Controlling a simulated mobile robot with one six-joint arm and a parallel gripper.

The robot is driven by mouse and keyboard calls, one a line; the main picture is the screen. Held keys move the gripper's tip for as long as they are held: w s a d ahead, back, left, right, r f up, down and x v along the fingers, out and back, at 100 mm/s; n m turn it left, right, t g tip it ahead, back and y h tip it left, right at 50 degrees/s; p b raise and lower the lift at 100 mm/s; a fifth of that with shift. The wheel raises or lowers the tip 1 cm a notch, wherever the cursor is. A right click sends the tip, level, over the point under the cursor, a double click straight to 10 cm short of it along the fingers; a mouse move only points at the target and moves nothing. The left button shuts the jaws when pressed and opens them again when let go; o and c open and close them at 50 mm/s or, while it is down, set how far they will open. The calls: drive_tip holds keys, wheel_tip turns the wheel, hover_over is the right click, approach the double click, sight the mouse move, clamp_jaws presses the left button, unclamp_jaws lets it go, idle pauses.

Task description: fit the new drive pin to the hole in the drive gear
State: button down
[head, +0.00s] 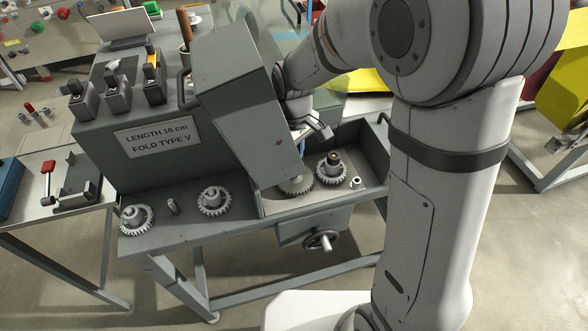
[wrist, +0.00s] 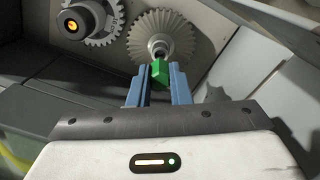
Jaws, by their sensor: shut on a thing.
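In the wrist view my gripper (wrist: 157,68) has two blue fingers shut on a small green piece (wrist: 160,74), which I take to be the new drive pin. Its far end lies in line with the hub of a pale toothed gear (wrist: 178,30). I cannot tell whether the pin touches the hub or is in a hole. In the head view this gear (head: 297,187) is partly hidden by the tilted grey cover. A second gear (wrist: 97,38) with a dark, orange-centred shaft sits beside it, also seen in the head view (head: 333,173). My fingers are mostly hidden there.
The grey cover (head: 240,95) stands close to my wrist. Two loose gears (head: 136,219) (head: 214,201) and a small grey cylinder (head: 173,206) lie on the bench. A small metal part (head: 356,182) lies in the right tray. A handwheel (head: 321,240) juts out below.

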drive_tip(key=shift+f+b, duration=1.15)
drive_tip(key=shift+f, duration=0.45)
idle(0.3)
drive_tip(key=c, duration=1.3)
unclamp_jaws()
drive_tip(key=shift+o, duration=0.2)
wheel_tip(320, 180, up, 8)
drive_tip(key=shift+f, duration=0.15)
drive_tip(key=shift+s+d+r, duration=0.15)
drive_tip(key=shift+d+r, duration=0.15)
drive_tip(key=shift+d, duration=0.1)
drive_tip(key=s+d+r+m+t, duration=0.2)
drive_tip(key=s+d+m, duration=0.7)
drive_tip(key=s+d, duration=0.6)
drive_tip(key=shift+d+r+m+t, duration=0.2)
drive_tip(key=shift+r+m+t, duration=0.15)
drive_tip(key=shift+r, duration=0.25)
